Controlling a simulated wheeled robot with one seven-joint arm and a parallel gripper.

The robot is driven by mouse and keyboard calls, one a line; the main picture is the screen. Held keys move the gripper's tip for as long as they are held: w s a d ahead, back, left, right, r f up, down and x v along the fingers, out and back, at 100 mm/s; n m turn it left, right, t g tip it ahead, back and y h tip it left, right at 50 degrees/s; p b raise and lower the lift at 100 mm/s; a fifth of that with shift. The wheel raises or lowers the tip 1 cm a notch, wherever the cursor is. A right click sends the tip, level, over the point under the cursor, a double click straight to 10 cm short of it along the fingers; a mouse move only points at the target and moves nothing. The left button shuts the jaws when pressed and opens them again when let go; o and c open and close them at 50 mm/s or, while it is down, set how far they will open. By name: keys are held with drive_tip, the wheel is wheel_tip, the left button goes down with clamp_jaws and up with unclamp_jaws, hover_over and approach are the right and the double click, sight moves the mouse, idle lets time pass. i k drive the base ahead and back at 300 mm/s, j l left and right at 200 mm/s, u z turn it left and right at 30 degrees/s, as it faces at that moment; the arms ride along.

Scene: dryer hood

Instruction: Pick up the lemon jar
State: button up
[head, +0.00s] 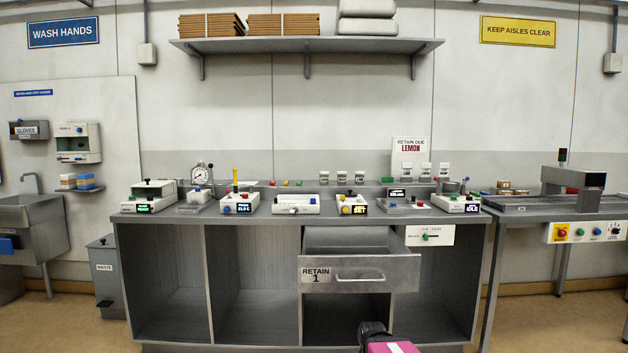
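Several small jars stand along the back of the grey bench. One group of lidded jars (341,177) is near the middle. Another group of jars (425,171) stands to the right, below a "RETAIN DUE LEMON" sign (411,147). Their labels are too small to read, so I cannot tell which jar is lemon. A dark and magenta part of my arm, apparently at my gripper (376,330), shows at the bottom edge, in front of the bench and well below the jars. Its fingers are not clear, so I cannot tell whether it is open or shut.
The "RETAIN 1" drawer (358,275) is pulled out below the bench top (260,210). Several small instruments line the bench, including a white device (298,204) in front of the middle jars. A conveyor table (560,208) adjoins at right. A waste bin (105,280) stands left.

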sight(324, 175)
drive_tip(key=i+j+u, duration=0.55)
drive_tip(key=i+u, duration=0.25)
drive_tip(key=i+j+z, duration=0.2)
drive_tip(key=i, duration=0.2)
drive_tip(key=i+j+z, duration=0.15)
drive_tip(key=i+j, duration=0.1)
drive_tip(key=i, duration=0.1)
